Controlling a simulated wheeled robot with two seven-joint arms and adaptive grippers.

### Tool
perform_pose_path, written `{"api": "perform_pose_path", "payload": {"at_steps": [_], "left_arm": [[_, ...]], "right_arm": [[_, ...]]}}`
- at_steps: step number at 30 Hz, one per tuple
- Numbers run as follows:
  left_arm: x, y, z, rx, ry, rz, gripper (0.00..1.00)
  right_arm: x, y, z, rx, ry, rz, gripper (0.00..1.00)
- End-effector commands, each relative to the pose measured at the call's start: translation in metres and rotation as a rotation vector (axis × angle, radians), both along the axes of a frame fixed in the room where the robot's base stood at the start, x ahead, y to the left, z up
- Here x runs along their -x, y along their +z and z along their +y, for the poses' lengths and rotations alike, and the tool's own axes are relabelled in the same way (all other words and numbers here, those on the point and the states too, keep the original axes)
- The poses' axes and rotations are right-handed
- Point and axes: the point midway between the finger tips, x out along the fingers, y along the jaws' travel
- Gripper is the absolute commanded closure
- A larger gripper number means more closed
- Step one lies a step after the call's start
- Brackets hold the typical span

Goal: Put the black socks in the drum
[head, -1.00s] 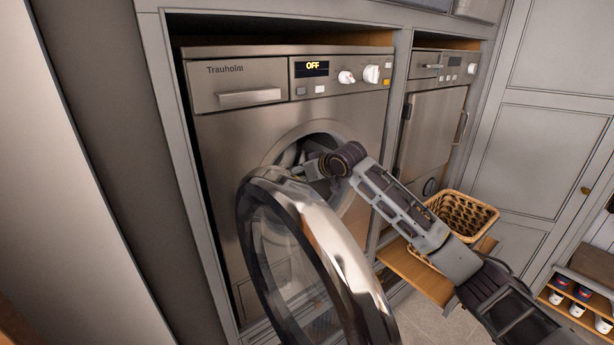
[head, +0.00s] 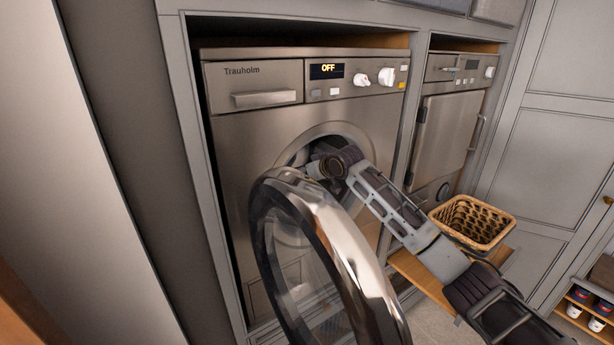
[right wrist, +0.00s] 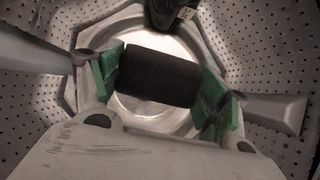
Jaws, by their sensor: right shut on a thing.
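The black socks (right wrist: 158,77) are a dark roll between the green finger pads of my right gripper (right wrist: 160,85) in the right wrist view. The gripper is shut on them inside the perforated metal drum (right wrist: 265,55). In the head view my right arm reaches through the round opening of the washing machine (head: 262,125), and the gripper and socks are hidden inside. The round glass door (head: 375,265) stands open in front. My left gripper is not in view.
Another dark item with a small pale label (right wrist: 172,12) shows at the drum's top edge in the wrist view. A wicker basket (head: 474,203) stands on a wooden board right of my arm. A second appliance (head: 440,135) is at the right.

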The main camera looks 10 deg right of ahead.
Motion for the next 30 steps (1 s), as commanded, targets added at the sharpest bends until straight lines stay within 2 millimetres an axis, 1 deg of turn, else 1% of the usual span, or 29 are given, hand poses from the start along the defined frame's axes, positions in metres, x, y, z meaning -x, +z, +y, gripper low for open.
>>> {"api": "perform_pose_path", "payload": {"at_steps": [3,4,9,23,30], "left_arm": [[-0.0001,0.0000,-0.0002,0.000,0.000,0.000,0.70],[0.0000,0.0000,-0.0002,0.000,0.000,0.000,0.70],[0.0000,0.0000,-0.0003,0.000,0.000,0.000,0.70],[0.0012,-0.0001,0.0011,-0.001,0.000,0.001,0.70],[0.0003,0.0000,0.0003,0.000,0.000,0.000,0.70]], "right_arm": [[0.0000,0.0002,0.0001,0.000,0.000,0.000,0.46],[0.0000,0.0002,0.0001,0.000,0.000,0.000,0.22],[0.0001,0.0002,0.0001,0.000,0.000,0.000,0.00],[0.0010,0.0003,-0.0004,0.000,0.000,0.000,0.00],[0.0088,0.0053,-0.0031,-0.001,0.000,0.000,0.00]]}}
